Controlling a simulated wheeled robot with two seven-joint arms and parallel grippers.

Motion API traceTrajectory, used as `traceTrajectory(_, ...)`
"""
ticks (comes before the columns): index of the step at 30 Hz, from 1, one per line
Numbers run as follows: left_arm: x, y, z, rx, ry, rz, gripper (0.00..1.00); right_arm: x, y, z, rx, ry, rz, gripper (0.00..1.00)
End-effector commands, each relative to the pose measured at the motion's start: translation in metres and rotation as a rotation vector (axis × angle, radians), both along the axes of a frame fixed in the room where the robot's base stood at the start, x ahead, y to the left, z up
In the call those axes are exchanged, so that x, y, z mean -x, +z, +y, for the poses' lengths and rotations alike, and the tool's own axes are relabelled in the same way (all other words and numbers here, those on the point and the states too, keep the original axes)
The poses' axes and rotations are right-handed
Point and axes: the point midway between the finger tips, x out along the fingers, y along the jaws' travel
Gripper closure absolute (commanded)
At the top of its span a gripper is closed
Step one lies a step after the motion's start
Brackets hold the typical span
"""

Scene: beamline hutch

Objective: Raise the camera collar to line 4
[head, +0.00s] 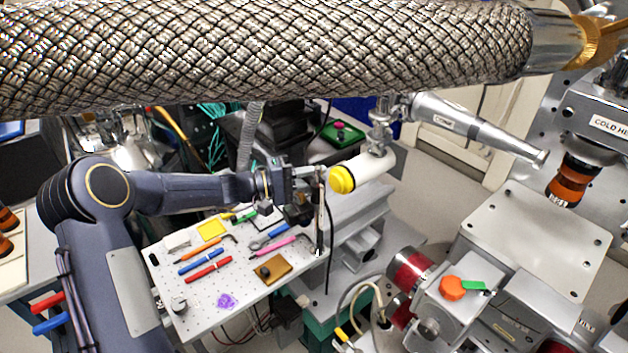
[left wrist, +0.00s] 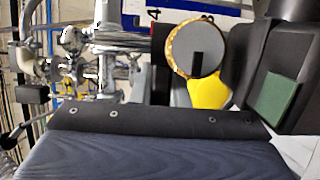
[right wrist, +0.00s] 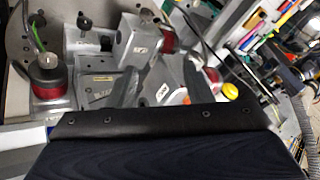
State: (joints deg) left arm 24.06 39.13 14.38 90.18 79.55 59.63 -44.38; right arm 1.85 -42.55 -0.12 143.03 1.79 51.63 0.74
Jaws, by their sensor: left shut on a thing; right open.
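A slim upright post (head: 320,222) stands at the right edge of the perforated plate. My left gripper (head: 312,172) is at the top part of this post, shut on a small part there that I take for the camera collar; the fingers hide most of it. In the left wrist view, a grey disc with a gold rim (left wrist: 197,50) shows close up, with a yellow part below it. A small "4" label (left wrist: 152,14) shows at the top; I cannot tell how the collar stands against it. My right gripper (right wrist: 160,82) is open and empty over metal equipment.
A white tube with a yellow cap (head: 343,179) is just right of my left gripper. The perforated plate (head: 190,322) bears pens, tools and a brown block (head: 273,269). A braided hose (head: 260,55) crosses the top. Red-banded equipment (head: 410,268) stands lower right.

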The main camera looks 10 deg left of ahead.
Motion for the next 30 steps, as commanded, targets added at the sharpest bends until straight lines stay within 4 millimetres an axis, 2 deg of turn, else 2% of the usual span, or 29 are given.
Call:
traceTrajectory(1, -0.001, 0.003, 0.001, 0.003, 0.003, -0.004, 1.00, 0.000, 0.000, 0.000, 0.000, 0.000, 0.000, 0.54)
traceTrajectory(2, -0.001, 0.003, 0.001, 0.003, 0.003, -0.004, 0.83, 0.000, 0.000, 0.000, 0.000, 0.000, 0.000, 0.54)
traceTrajectory(6, -0.001, 0.001, 0.001, 0.002, 0.002, -0.002, 0.65, 0.000, 0.000, 0.000, 0.000, 0.000, 0.000, 0.54)
traceTrajectory(17, 0.002, -0.001, 0.005, 0.000, 0.003, -0.002, 0.64, 0.000, -0.002, 0.000, 0.000, 0.000, 0.000, 0.54)
traceTrajectory(30, 0.034, -0.001, 0.063, 0.000, 0.004, -0.001, 0.64, 0.000, -0.021, 0.000, 0.000, 0.000, 0.000, 0.54)
